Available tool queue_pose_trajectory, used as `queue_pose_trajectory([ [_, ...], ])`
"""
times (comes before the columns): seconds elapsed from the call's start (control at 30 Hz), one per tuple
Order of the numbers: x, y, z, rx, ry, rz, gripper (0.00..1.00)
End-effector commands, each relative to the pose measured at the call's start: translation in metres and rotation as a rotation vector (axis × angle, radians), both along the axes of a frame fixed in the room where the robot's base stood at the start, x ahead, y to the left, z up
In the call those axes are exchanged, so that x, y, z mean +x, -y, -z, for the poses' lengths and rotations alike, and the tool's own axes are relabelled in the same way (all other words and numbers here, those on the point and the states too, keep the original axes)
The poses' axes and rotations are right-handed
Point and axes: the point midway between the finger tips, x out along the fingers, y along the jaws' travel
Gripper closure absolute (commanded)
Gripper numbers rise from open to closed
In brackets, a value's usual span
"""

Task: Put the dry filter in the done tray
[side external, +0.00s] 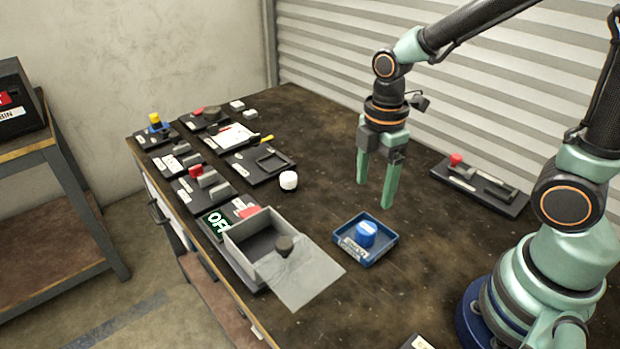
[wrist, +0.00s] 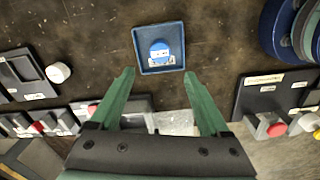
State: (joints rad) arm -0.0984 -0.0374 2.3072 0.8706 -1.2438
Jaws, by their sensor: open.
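A small blue tray (side external: 384,253) with a label I cannot read sits on the table; it also shows in the wrist view (wrist: 139,42). A blue round piece with a paler top (side external: 366,235) is in it, seen in the wrist view too (wrist: 159,48). A white round piece (side external: 288,180) stands upright on the bare table, left of the tray; it also shows in the wrist view (wrist: 58,72). I cannot tell which piece is the dry filter. My gripper (side external: 374,195) is open and empty above the table, behind the blue tray; its fingers (wrist: 159,73) point down.
A grey box (side external: 262,232) with a clear flap and dark knob stands at the table's front edge, near an OFF sign (side external: 216,223). Several dark fixtures (side external: 205,190) fill the left side. A dark holder with a red knob (side external: 480,187) lies right.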

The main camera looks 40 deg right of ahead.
Motion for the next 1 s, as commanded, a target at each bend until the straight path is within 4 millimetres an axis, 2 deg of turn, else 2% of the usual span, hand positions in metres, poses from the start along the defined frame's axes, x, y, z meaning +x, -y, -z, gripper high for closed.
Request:
queue_pose_trajectory([
  [0.17, 0.002, 0.004, -0.023, 0.012, 0.072, 0.174, 0.20],
  [0.4, -0.003, 0.018, -0.078, 0.125, 0.276, 0.762, 0.20],
  [0.6, -0.011, 0.027, -0.108, 0.263, 0.384, 1.157, 0.20],
  [0.77, -0.015, 0.030, -0.117, 0.323, 0.413, 1.297, 0.20],
  [1.0, -0.015, 0.030, -0.118, 0.331, 0.414, 1.317, 0.20],
])
